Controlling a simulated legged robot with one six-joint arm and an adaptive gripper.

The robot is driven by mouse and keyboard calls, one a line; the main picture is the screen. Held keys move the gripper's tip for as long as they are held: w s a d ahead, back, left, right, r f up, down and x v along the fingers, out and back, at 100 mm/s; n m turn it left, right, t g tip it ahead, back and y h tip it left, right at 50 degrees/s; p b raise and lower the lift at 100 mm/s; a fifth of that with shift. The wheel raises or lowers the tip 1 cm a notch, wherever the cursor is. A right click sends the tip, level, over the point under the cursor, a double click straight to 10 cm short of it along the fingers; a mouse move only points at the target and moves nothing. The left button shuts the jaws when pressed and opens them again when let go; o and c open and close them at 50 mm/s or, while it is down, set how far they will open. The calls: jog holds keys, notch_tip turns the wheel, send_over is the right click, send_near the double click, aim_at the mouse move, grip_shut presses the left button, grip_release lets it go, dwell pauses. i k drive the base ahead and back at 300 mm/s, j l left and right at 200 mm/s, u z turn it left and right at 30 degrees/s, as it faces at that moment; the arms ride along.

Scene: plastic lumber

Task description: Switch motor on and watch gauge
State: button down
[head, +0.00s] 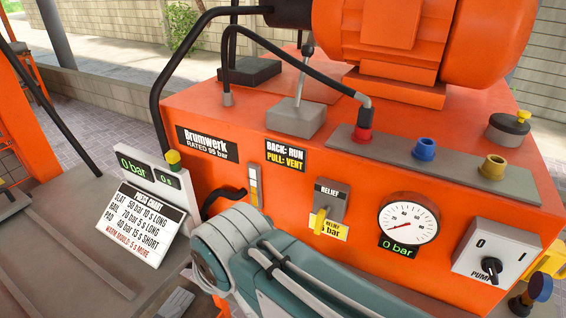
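The orange motor (405,35) sits on top of the orange press unit. The pump switch is a white plate (510,240) marked 0 and 1 at the unit's front right. Its black knob (492,268) sits low on the plate, and I cannot tell clearly which mark it points to. The round white gauge (408,215) is left of the switch. Its red needle points to the lower left, and the green display (398,247) below reads 0 bar. My arm crosses the bottom foreground, but my gripper is out of view.
A yellow relief lever (320,221) is left of the gauge. A grey-handled lever block (297,118) and red, blue and yellow hose ports stand on top. A press chart (138,225) and a small display reading 0 bar and 0 s are at left. A blue-knobbed part (538,288) is at lower right.

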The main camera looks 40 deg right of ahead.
aim_at(493, 266)
jog(key=z, duration=0.5)
jog(key=k+z, duration=0.1)
jog(key=z, duration=0.4)
jog(key=k+z, duration=0.1)
jog(key=z, duration=0.85)
jog(key=k+z, duration=0.1)
jog(key=z, duration=0.9)
jog(key=k+z, duration=0.1)
jog(key=k, duration=0.15)
